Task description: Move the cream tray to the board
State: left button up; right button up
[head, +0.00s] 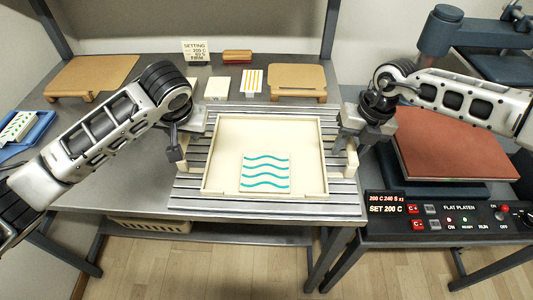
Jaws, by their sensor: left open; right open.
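The cream tray (265,121) lies flat on a grey slatted surface in the middle of the table. A cream square tile with teal waves (265,173) lies inside it, near its front wall. My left gripper (184,147) is open beside the tray's left wall. My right gripper (355,145) is open beside the tray's right wall, by a cream handle. I cannot tell whether either gripper touches the tray. One tan board (92,75) lies at the back left of the table. A smaller tan board (289,80) lies behind the tray, at the right.
A settings card (195,50), a brown block (237,56) and small cream and striped tiles (252,80) stand or lie behind the tray. A blue tray (22,128) is at the far left. The press with its red-brown platen (460,145) and control panel is at the right.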

pick_arm(q)
jog(key=v, duration=0.8)
pick_arm(e)
notch_tip(320, 180, up, 12)
jog(key=d, duration=0.2)
jog(key=shift+d, duration=0.2)
pick_arm(q)
jog(key=shift+s, duration=0.1)
pick_arm(e)
jog(key=shift+f, duration=0.2)
